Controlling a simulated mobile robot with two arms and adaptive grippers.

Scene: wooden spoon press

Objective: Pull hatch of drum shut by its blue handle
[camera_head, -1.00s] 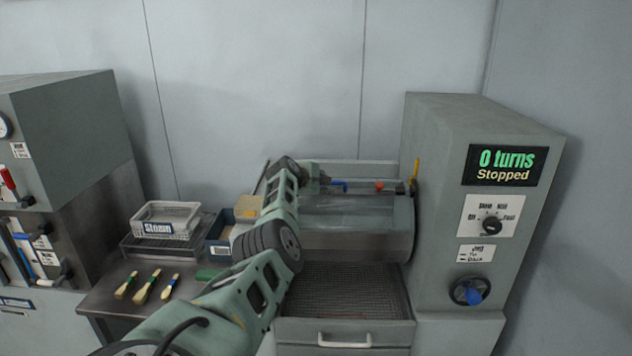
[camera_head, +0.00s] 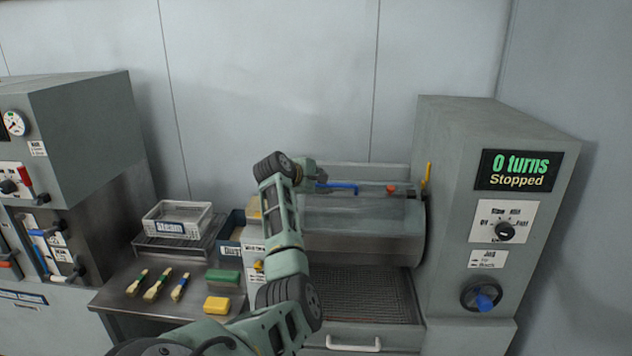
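The drum (camera_head: 365,230) is a grey-green cylinder beside the control cabinet. Its hatch lies along the top, with a blue handle (camera_head: 338,187) showing there and an orange-red knob (camera_head: 391,189) to its right. My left arm reaches up from the bottom to the drum's left end. My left gripper (camera_head: 318,178) is at the left end of the blue handle, mostly hidden behind my wrist, so its fingers and any contact cannot be made out. My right gripper does not show.
The control cabinet (camera_head: 450,200) at right reads "0 turns Stopped". A mesh tray (camera_head: 370,295) lies below the drum. On the left bench are a "Steam" basket (camera_head: 160,215), several brushes (camera_head: 157,284), a green block (camera_head: 223,276) and a yellow block (camera_head: 217,305).

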